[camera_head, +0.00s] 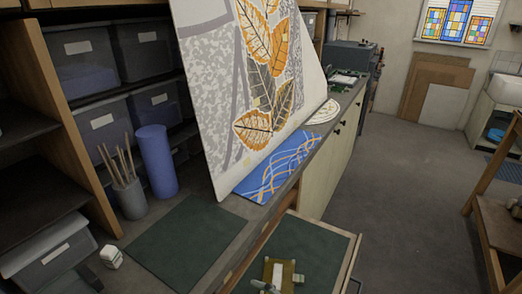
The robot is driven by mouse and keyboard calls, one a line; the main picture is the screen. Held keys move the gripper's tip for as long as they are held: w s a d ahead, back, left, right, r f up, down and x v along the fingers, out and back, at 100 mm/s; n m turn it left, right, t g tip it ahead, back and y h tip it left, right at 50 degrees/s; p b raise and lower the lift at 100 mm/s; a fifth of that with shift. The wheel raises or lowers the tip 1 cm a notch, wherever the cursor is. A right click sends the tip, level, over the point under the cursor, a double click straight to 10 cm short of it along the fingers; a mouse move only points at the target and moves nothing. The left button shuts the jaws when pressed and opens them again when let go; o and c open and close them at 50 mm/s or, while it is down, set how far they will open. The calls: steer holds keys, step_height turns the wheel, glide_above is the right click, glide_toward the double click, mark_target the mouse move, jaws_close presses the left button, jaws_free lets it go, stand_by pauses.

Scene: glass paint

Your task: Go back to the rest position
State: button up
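My gripper and arm do not clearly show in the head view. An open drawer (318,250) with a dark green lining juts out from the bench at the bottom. In it lies a small yellowish item (288,268) with pale and grey parts, cut off by the lower picture edge; I cannot tell what it is.
A dark green mat (185,243), a grey cup of brushes (130,197), a blue cylinder (156,160) and a small white block (111,256) are on the bench (228,208). Floor (405,200) at right is clear.

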steer(key=s+d+f+n+t+h, duration=0.4)
steer(key=s+d+f+n+h, duration=0.25)
steer(key=s+d+f, duration=0.55)
steer(key=s+d+r+n+t+h, duration=0.1)
steer(key=s+d+r+n+h, duration=0.1)
steer(key=s+n, duration=0.4)
steer(key=s+d+r+n+t+h, duration=0.1)
steer(key=s+d+r+n, duration=0.4)
steer(key=s, duration=0.8)
steer(key=shift+s+d+r+n+h, duration=0.15)
steer(key=shift+s+d+n+h, duration=0.2)
steer(key=shift+n+h, duration=0.35)
